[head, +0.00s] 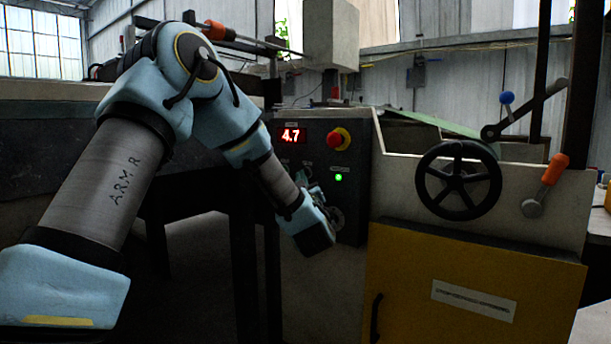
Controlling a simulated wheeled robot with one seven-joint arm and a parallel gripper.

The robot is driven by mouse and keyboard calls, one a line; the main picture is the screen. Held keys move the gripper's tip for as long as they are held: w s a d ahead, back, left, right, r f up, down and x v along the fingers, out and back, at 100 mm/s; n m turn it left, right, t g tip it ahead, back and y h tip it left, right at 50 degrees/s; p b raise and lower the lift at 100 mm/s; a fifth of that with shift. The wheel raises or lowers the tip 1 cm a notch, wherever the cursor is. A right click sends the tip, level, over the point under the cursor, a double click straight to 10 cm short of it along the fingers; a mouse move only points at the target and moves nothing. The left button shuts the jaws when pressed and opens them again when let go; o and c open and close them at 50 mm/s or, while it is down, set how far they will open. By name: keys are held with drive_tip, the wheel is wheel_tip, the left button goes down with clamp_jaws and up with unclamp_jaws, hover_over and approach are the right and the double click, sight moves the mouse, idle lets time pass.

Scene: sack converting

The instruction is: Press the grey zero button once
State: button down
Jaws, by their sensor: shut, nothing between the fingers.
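A dark control panel (357,205) stands at the picture's centre, with a lit red display (291,135) reading 4.7. I cannot make out the grey zero button; my forearm and wrist cover the panel's lower left part. My gripper (310,186) is shut and empty, close in front of the panel, mostly hidden by my wrist. Whether it touches the panel I cannot tell.
A red mushroom knob on a yellow base (339,139) and a green lamp (338,177) sit on the panel, with a round dial (337,217) below. To the right are a black handwheel (458,180), an orange-handled lever (554,169) and a yellow cabinet door (420,265).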

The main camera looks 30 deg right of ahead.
drive_tip(key=shift+w+d, duration=0.2)
drive_tip(key=shift+d, duration=0.15)
idle(0.7)
drive_tip(key=shift+s+a, duration=0.1)
idle(0.4)
drive_tip(key=shift+s+a+b, duration=0.3)
drive_tip(key=shift+a, duration=0.35)
drive_tip(key=a, duration=0.1)
drive_tip(key=s+a, duration=0.1)
drive_tip(key=a, duration=0.1)
drive_tip(key=s+a+b, duration=0.1)
drive_tip(key=shift+s+a, duration=0.15)
drive_tip(key=shift+a, duration=0.05)
idle(0.8)
